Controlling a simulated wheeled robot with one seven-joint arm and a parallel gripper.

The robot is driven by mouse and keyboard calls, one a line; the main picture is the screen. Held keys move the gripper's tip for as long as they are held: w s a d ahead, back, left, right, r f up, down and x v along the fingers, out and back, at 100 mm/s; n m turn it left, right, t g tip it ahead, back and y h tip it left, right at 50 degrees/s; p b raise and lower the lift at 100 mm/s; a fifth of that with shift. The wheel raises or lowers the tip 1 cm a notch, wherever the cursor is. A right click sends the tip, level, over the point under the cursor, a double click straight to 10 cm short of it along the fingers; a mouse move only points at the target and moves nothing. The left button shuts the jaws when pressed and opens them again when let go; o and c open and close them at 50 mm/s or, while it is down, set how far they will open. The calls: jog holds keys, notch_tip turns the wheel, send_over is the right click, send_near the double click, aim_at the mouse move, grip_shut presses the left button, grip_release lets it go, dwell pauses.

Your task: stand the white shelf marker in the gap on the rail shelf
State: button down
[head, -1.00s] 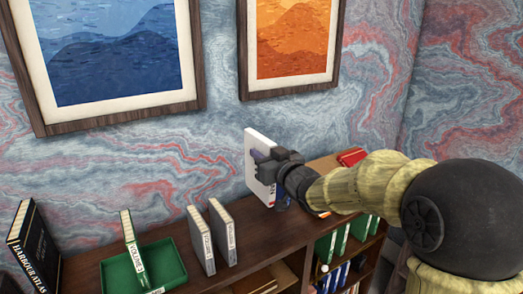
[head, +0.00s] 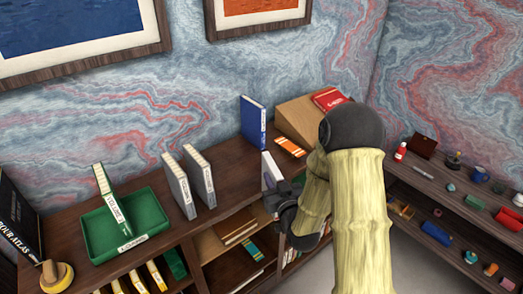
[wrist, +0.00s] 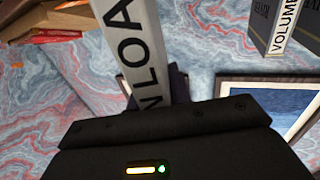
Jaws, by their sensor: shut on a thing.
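Under the desk top (head: 228,172), the shelf compartments hold several yellow books (head: 154,273), a green book (head: 173,263) and lying books (head: 238,232).
On the desk top stand two grey volumes (head: 188,182), a green tray (head: 100,232) with a leaning green volume (head: 107,192), and a blue book (head: 253,122). An orange book (head: 290,147) lies near a wooden slope (head: 296,120). A side shelf (head: 450,205) with small objects is at right.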

jog(key=s+d+f+m+h+b, duration=0.1)
jog(key=d+f+b, duration=0.1)
jog(key=f, duration=0.8)
jog(key=s+d+f+m+h+b, duration=0.1)
jog(key=d+f+h+b, duration=0.1)
jog(key=f, duration=0.8)
jog(key=s+d+f+m+h+b, duration=0.1)
jog(key=s+d+f+b, duration=0.1)
jog(key=f+b, duration=0.4)
notch_tip(320, 180, down, 5)
jog(key=shift+d+r+t+h, duration=0.15)
jog(key=shift+d+t+h, duration=0.15)
jog(key=shift+d, duration=0.45)
